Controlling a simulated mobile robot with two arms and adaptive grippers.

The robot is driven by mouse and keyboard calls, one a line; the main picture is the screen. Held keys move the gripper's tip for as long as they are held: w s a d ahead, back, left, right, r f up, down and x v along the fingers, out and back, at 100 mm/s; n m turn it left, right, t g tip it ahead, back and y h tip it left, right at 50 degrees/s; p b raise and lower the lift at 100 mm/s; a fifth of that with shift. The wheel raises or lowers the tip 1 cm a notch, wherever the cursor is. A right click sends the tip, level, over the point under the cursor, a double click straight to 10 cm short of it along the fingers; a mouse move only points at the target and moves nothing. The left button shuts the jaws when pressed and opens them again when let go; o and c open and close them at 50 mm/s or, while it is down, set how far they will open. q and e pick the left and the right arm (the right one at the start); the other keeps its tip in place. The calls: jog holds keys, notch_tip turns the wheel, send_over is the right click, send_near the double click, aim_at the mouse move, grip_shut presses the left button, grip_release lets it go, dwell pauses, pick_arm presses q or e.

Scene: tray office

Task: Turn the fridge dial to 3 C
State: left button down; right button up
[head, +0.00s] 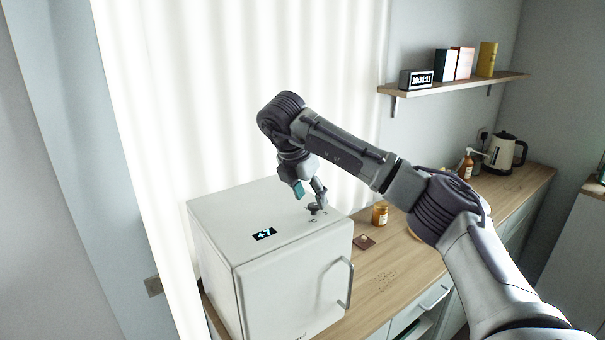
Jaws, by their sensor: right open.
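The white fridge (291,292) stands at the left end of the wooden counter, with a handle (346,284) on its front door. A small display (264,234) on its top reads +7. The small dark dial (313,209) sits on the fridge top, to the right of the display. My right gripper (311,196) is open and points down just above the dial, with its fingertips close to it. I cannot tell whether they touch it. My left gripper is not in view.
A kettle (504,153) and a pump bottle (466,166) are at the back right. A wall shelf (455,84) holds a clock and books.

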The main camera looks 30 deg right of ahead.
jog(key=v, duration=0.9)
